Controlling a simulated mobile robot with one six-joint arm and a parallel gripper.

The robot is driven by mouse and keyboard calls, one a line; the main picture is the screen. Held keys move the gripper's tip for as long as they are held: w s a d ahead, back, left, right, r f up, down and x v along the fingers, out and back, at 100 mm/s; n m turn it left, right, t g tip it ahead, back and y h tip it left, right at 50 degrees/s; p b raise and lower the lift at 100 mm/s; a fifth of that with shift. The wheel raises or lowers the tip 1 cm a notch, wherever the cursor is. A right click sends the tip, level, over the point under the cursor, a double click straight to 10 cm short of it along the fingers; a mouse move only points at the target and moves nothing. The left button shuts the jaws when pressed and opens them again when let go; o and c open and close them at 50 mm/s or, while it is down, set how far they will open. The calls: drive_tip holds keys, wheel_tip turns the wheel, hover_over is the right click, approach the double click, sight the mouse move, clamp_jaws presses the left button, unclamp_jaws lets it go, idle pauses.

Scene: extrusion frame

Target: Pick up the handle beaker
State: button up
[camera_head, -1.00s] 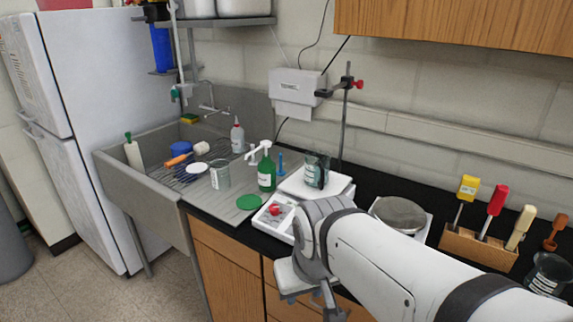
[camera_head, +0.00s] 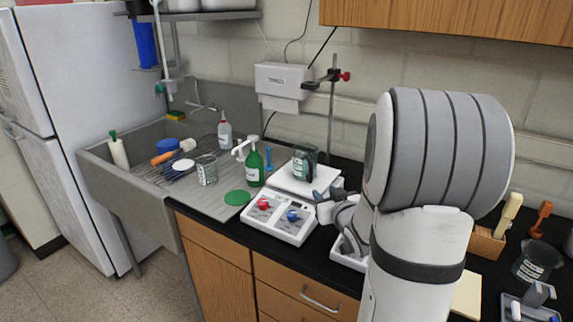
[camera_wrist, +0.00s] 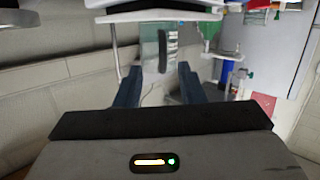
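The handle beaker (camera_head: 305,163) is a dark-tinted glass beaker with a white label. It stands upright on a white hot plate (camera_head: 296,183) on the black counter. In the wrist view the beaker (camera_wrist: 149,45) shows beyond my fingertips, its dark handle (camera_wrist: 168,50) lying between their lines. My gripper (camera_head: 328,194) is to the right of and nearer than the beaker, at about hot-plate height. In the wrist view its two blue-grey fingers (camera_wrist: 159,75) are spread and empty. The beaker appears apart from them.
A white device with red and blue knobs (camera_head: 280,217) sits in front of the hot plate. A green bottle (camera_head: 254,167) stands left of it, and a clamp stand (camera_head: 331,115) rises behind. The sink area (camera_head: 150,185) holds a clear beaker (camera_head: 206,170). Another dark beaker (camera_head: 537,262) is at far right.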

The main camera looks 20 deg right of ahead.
sight(311, 175)
drive_tip(key=w, duration=0.2)
drive_tip(key=w+d+t+y+p, duration=0.1)
drive_tip(key=w, duration=0.1)
drive_tip(key=w+t+p, duration=0.1)
drive_tip(key=w, duration=0.1)
drive_tip(key=shift+w+d, duration=0.2)
drive_tip(key=w+p, duration=0.1)
drive_tip(key=w, duration=0.2)
drive_tip(key=w+p, duration=0.1)
drive_tip(key=shift+w+a+p, duration=0.25)
drive_tip(key=shift+a+p, duration=0.1)
drive_tip(key=shift+a, duration=0.05)
drive_tip(key=shift+w+f, duration=0.15)
drive_tip(key=shift+w, duration=0.3)
drive_tip(key=shift+c, duration=0.6)
clamp_jaws()
